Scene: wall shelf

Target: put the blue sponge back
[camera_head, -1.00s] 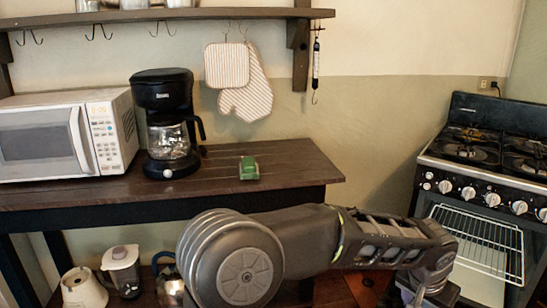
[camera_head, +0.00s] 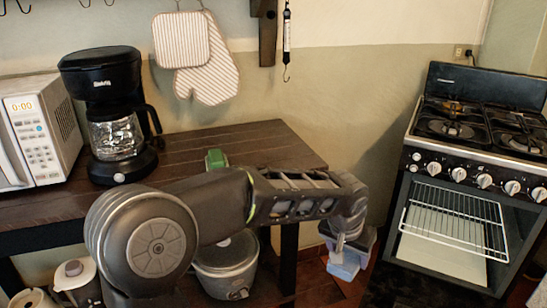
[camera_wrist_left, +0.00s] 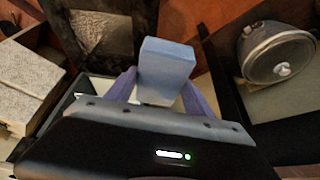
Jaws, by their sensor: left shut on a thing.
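My left gripper (camera_head: 346,248) is shut on the blue sponge (camera_head: 343,267), a pale blue block. It hangs from the fingers low in front of the dark table, right of the table's front leg and left of the oven. In the left wrist view the sponge (camera_wrist_left: 166,62) sits between the two bluish fingers of the gripper (camera_wrist_left: 160,88) and sticks out past their tips. A green object (camera_head: 216,158) lies on the table top, partly hidden behind my left arm. My right gripper is not in view.
The dark wooden table (camera_head: 270,146) carries a coffee maker (camera_head: 110,115) and a microwave (camera_head: 40,130). A stove (camera_head: 465,180) with an open oven and rack stands at right. The table's right end looks clear.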

